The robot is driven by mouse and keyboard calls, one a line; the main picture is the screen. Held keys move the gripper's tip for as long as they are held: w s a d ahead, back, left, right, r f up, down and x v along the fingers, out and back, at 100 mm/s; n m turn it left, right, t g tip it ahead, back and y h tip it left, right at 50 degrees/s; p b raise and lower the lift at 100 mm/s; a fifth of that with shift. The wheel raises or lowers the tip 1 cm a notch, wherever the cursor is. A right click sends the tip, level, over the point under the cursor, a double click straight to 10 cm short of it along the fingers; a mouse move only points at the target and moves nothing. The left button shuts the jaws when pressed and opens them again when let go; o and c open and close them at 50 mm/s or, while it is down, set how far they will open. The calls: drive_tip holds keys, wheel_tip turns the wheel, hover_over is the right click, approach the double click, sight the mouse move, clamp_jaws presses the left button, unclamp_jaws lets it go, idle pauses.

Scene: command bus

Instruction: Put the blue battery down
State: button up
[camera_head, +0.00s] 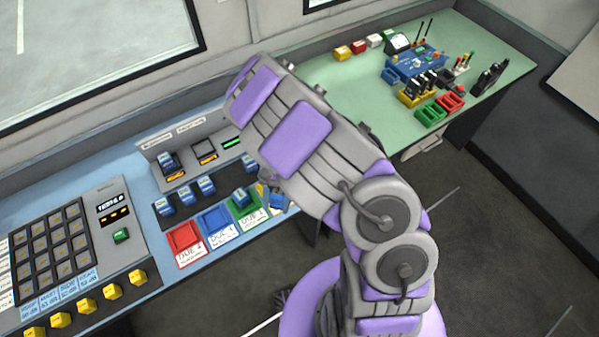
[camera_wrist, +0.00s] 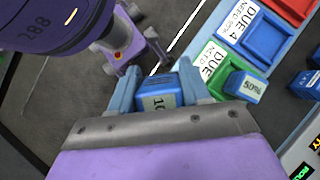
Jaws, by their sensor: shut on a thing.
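In the wrist view my gripper (camera_wrist: 162,84) is shut on a blue battery (camera_wrist: 158,98) whose pale label begins with "10". The battery sits between the light blue fingers, over the dark floor beside the desk edge. To its right is a green tray (camera_wrist: 209,57) with a white "DUE" card, and another blue battery (camera_wrist: 246,84) marked "50%" stands at it. The green tray also shows in the head view (camera_head: 244,207). There my arm hides the gripper and most of the held battery.
A blue tray (camera_head: 215,223) and a red tray (camera_head: 183,238) stand left of the green one. Several blue batteries (camera_head: 185,193) stand behind them. A keypad panel (camera_head: 52,240) is at the left. The green desk (camera_head: 330,80) carries other gear at the back.

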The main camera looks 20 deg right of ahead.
drive_tip(key=s+d+f+n+t+h, duration=0.2)
drive_tip(key=d+f+n+t+h, duration=0.15)
drive_tip(key=d+n, duration=0.65)
drive_tip(key=shift+m+g+h, duration=0.4)
drive_tip(key=shift+g+h, duration=0.05)
drive_tip(key=w, duration=0.5)
drive_tip(key=w+f+b, duration=0.1)
drive_tip(key=w, duration=0.3)
drive_tip(key=w+b, duration=0.1)
drive_tip(key=w, duration=0.4)
drive_tip(key=shift+w+d+f, duration=0.25)
drive_tip(key=shift+w+d, duration=0.1)
drive_tip(key=shift+d, duration=0.05)
drive_tip(key=shift+w+f+b, duration=0.1)
drive_tip(key=shift+f+b, duration=0.7)
drive_tip(key=shift+f, duration=0.95)
drive_tip(key=shift+f, duration=0.25)
